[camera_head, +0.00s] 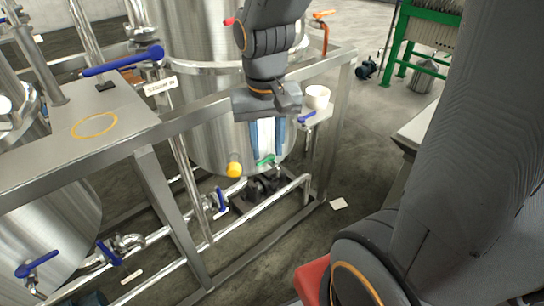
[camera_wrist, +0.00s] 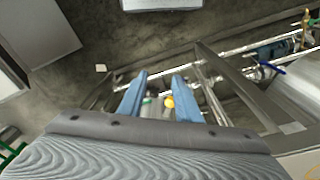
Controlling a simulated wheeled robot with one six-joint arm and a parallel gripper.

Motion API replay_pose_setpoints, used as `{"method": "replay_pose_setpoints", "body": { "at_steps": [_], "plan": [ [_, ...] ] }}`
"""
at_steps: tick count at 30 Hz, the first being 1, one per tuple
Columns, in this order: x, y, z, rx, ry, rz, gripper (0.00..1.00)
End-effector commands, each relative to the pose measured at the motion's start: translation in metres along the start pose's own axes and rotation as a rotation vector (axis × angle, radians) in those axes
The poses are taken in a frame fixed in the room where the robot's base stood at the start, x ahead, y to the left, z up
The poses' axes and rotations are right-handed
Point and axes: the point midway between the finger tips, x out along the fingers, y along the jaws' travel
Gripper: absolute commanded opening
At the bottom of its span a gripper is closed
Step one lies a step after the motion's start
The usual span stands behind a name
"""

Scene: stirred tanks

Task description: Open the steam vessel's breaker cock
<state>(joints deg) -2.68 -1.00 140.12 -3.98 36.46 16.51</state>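A steel vessel (camera_head: 196,105) stands in a metal frame behind my gripper. My gripper (camera_head: 267,153) points down in front of the vessel; its two blue fingers are apart, with nothing held between them. The wrist view also shows the open fingers (camera_wrist: 160,80). A green lever (camera_head: 266,160) shows by the fingertips and a yellow knob (camera_head: 233,170) to their left; the yellow knob also shows between the fingers in the wrist view (camera_wrist: 169,101). I cannot tell whether either touches a finger. I cannot tell which handle is the breaker cock; the tag (camera_head: 160,86) is unreadable.
Blue levers sit on the upper left pipe (camera_head: 124,61), low pipe (camera_head: 220,199) and lower left (camera_head: 38,264). An orange-handled valve (camera_head: 322,15) stands behind. A white pot (camera_head: 317,97) sits right of my gripper.

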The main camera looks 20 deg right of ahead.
Motion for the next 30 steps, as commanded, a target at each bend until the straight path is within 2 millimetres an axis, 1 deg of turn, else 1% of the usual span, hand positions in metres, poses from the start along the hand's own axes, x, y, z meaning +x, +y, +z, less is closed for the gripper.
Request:
{"method": "replay_pose_setpoints", "body": {
  "at_steps": [1,6,23,26,29,30],
  "plan": [
    [0.004,0.001,0.002,-0.009,-0.003,-0.001,0.31],
    [0.009,0.002,0.006,-0.028,-0.009,-0.005,0.31],
    [0.007,0.002,0.004,-0.025,-0.006,-0.005,0.31],
    [-0.010,-0.002,-0.012,0.019,0.014,0.001,0.31],
    [-0.049,-0.008,-0.047,0.128,0.062,0.012,0.31],
    [-0.071,-0.011,-0.064,0.188,0.088,0.017,0.31]
  ]
}}
